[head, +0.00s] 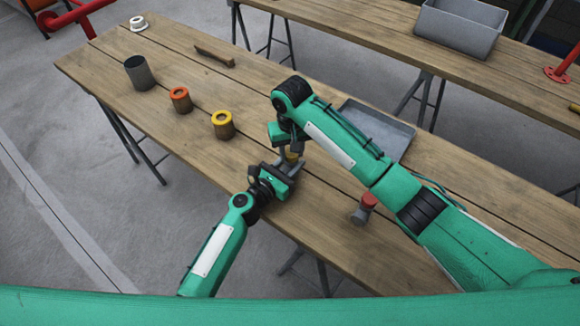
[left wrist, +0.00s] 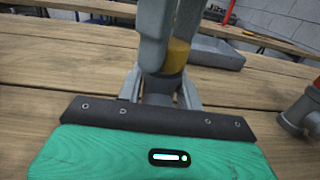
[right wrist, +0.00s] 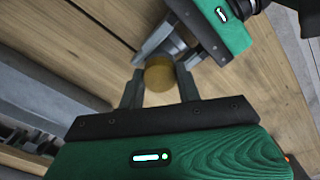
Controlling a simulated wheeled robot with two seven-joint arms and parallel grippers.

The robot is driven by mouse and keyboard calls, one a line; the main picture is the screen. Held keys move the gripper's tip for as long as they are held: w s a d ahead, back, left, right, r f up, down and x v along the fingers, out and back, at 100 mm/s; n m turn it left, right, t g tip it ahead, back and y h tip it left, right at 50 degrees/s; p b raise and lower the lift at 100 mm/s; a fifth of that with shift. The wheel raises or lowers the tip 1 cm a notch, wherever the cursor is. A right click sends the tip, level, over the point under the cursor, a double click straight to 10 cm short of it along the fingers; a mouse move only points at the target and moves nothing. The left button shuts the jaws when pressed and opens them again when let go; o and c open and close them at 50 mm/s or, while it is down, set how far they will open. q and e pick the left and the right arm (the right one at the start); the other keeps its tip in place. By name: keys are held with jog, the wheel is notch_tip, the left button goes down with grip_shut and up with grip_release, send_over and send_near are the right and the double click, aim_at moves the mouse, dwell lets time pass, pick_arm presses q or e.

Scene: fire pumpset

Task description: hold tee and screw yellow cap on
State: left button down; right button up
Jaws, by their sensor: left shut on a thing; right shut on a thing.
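The yellow cap (head: 293,157) is between the fingers of my right gripper (head: 291,150), which is shut on it. The cap also shows in the left wrist view (left wrist: 177,56) and the right wrist view (right wrist: 159,76). My left gripper (head: 277,171) is shut on the grey tee (left wrist: 158,88), low over the front of the table. The cap is right above the tee's upper end, in line with it. The fingers hide the joint, so I cannot tell how far they are engaged. The tee is mostly hidden in the head view.
A grey tray (head: 400,150) lies behind my right arm.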

jog(key=m, duration=0.7)
jog(key=shift+a, duration=0.1)
jog(key=o, duration=1.2)
jog(key=shift+c, duration=0.2)
notch_tip(320, 180, up, 12)
pick_arm(q)
jog(key=c, duration=0.9)
grip_release()
jog(key=shift+o, duration=0.2)
jog(key=shift+s, duration=0.1)
